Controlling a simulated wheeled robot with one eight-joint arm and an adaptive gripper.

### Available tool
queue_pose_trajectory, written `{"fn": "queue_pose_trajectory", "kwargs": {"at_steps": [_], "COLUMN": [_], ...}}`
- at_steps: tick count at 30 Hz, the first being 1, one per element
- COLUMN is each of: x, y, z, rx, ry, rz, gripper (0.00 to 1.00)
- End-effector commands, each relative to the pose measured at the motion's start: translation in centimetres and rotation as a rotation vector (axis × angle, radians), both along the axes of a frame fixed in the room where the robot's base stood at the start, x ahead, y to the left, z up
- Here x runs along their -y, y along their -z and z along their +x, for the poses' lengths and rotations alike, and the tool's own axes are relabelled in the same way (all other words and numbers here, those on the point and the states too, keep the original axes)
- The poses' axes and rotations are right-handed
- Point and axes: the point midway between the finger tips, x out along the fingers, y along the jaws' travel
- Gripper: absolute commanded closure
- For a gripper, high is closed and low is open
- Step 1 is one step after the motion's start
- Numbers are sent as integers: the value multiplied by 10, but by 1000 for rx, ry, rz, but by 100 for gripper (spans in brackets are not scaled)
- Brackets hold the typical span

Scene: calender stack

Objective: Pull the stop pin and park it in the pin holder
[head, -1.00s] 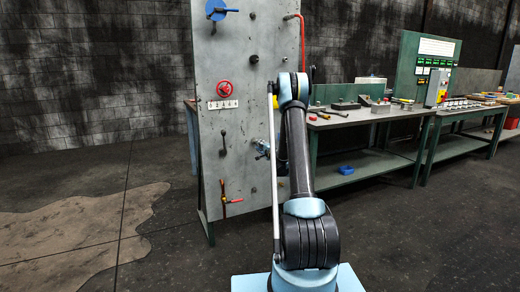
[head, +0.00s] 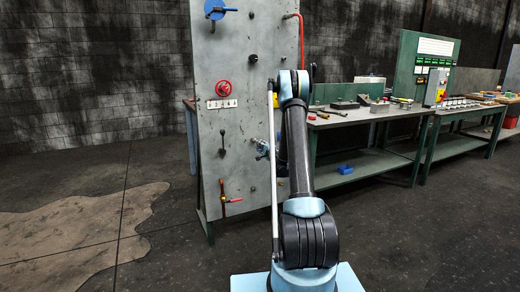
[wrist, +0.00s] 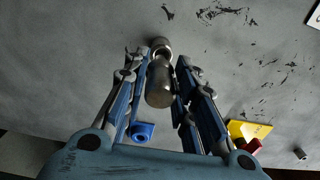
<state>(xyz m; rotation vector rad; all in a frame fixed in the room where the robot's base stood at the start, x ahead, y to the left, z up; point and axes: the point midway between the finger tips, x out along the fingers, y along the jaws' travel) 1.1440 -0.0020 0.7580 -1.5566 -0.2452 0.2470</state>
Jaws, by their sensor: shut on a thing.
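A bare-metal pin with a rounded grip (wrist: 160,84) sits between the fingers of my gripper (wrist: 157,62) in the wrist view. My gripper is shut on this pin, which I take for the stop pin. The pin's far end is at a round metal collar (wrist: 160,46) on the grey panel; I cannot tell how deep it sits in there. In the head view my gripper (head: 262,147) is at the panel's right side, partly behind my arm, and the pin cannot be made out. A small blue piece with a hole (wrist: 142,131) shows below the left finger; I cannot tell whether it is the pin holder.
A yellow part (wrist: 248,129) is right of the gripper. A workbench (head: 380,113) with tools stands at right.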

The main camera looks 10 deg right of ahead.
Motion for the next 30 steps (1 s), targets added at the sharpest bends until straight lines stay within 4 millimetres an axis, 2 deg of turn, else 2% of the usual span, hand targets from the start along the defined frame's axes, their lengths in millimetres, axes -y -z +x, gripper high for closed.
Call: {"fn": "queue_pose_trajectory", "kwargs": {"at_steps": [30], "x": [10], "y": [0], "z": [-31], "rx": [0], "ry": [0], "rz": [0], "gripper": [100]}}
